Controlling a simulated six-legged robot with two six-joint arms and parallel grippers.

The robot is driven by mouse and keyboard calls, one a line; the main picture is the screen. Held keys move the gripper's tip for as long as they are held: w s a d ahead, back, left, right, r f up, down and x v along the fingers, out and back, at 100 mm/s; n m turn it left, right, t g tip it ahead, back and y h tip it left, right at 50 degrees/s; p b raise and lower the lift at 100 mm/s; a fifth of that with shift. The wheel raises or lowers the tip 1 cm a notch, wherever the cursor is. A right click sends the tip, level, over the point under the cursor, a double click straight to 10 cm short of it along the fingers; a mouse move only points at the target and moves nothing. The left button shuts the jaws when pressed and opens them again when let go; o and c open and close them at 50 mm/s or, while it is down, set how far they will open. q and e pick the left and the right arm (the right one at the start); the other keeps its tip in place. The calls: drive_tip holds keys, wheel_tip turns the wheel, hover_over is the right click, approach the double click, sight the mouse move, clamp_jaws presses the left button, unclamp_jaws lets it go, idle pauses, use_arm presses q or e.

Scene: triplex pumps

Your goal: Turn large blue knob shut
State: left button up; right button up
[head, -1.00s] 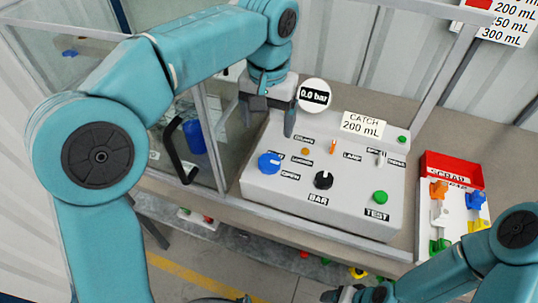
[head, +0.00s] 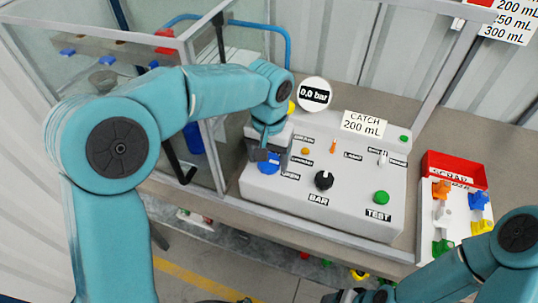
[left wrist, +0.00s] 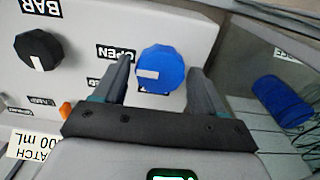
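The large blue knob (head: 268,163) is on the left of the light grey control panel (head: 350,205), partly hidden by my left gripper in the head view. In the left wrist view the knob (left wrist: 161,68) shows whole, with a white pointer mark toward its left side. My left gripper (head: 270,156) is open, its fingers (left wrist: 160,80) on either side of the knob with gaps visible. Whether the fingertips reach around the knob's depth I cannot tell. My right arm shows at the lower right; its gripper (head: 350,296) is cut by the bottom edge.
A black BAR knob (head: 323,180), a green TEST button (head: 381,198) and small switches sit on the panel. A glass enclosure with a black handle (head: 178,160) stands left. A red scrap bin (head: 453,168) and a tray of coloured parts (head: 447,210) are right.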

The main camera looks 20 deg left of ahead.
use_arm(q)
drive_tip(key=c, duration=0.7)
drive_tip(key=shift+n, duration=0.3)
drive_tip(key=n, duration=0.3)
drive_tip(key=shift+n+b, duration=0.3)
drive_tip(key=n, duration=0.4)
drive_tip(key=shift+n, duration=0.3)
drive_tip(key=n+b, duration=0.1)
drive_tip(key=n, duration=0.3)
drive_tip(key=shift+r+n, duration=0.1)
drive_tip(key=shift+n, duration=0.2)
drive_tip(key=shift+n+b, duration=0.35)
drive_tip(key=shift+n, duration=1.85)
drive_tip(key=shift+r, duration=0.1)
